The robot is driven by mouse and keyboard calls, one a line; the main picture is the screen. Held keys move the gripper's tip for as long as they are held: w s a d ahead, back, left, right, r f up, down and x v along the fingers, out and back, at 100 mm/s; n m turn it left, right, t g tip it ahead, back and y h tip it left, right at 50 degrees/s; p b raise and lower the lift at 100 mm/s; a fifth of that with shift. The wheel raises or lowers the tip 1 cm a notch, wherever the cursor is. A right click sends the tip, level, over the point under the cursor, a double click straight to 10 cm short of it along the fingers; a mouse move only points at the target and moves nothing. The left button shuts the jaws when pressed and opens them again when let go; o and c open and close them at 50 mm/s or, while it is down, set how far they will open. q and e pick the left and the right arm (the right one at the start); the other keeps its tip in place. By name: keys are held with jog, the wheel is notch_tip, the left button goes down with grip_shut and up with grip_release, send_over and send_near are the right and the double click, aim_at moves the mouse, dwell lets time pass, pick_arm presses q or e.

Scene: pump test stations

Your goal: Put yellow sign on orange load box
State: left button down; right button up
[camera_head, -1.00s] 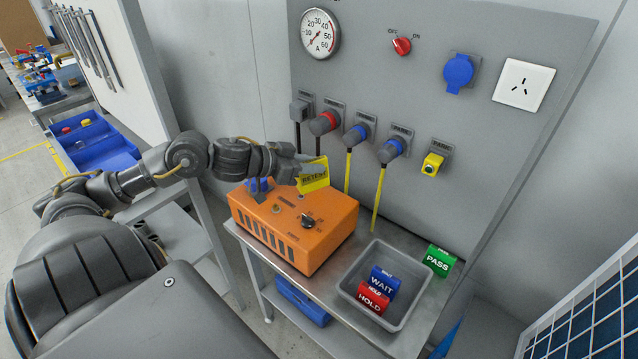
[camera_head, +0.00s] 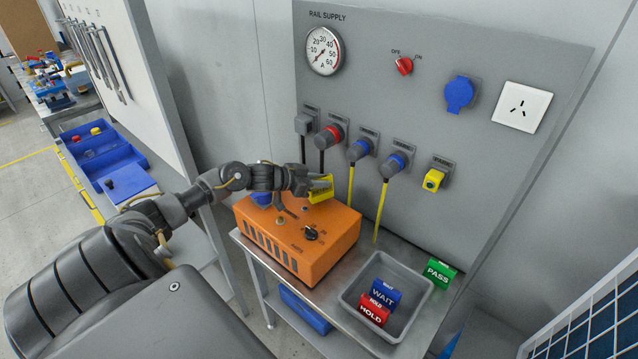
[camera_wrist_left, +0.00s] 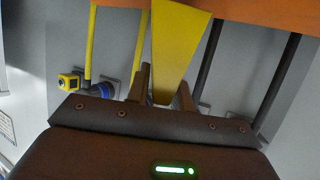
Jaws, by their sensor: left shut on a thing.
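The yellow sign (camera_head: 320,190) is held by my left gripper (camera_head: 309,184) above the far part of the orange load box's top. In the left wrist view the sign (camera_wrist_left: 178,45) sits between the two fingers (camera_wrist_left: 164,92). The orange load box (camera_head: 325,255) stands on the metal bench, with a black knob and a blue part on its top. In the left wrist view an edge of the box (camera_wrist_left: 262,18) shows at the top. I cannot tell whether the sign touches the box. My right gripper is not in view.
A grey tray (camera_head: 398,331) with a blue WAIT sign (camera_head: 385,291) and red HOLD sign (camera_head: 373,311) sits right of the box. A green PASS sign (camera_head: 438,271) stands behind it. Yellow and black cables hang from the panel (camera_head: 450,40) behind the box.

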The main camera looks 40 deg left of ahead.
pick_arm(q)
jog(key=shift+f, duration=0.8)
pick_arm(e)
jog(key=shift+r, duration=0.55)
pick_arm(q)
jog(key=shift+f, duration=0.1)
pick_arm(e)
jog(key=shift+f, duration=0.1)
pick_arm(q)
jog(key=c, duration=1.2)
grip_release()
jog(key=shift+f, duration=0.1)
jog(key=shift+c, duration=0.2)
jog(key=shift+r, duration=0.35)
jog(key=b+v, duration=0.1)
jog(key=v, duration=1.1)
jog(key=shift+f, duration=0.15)
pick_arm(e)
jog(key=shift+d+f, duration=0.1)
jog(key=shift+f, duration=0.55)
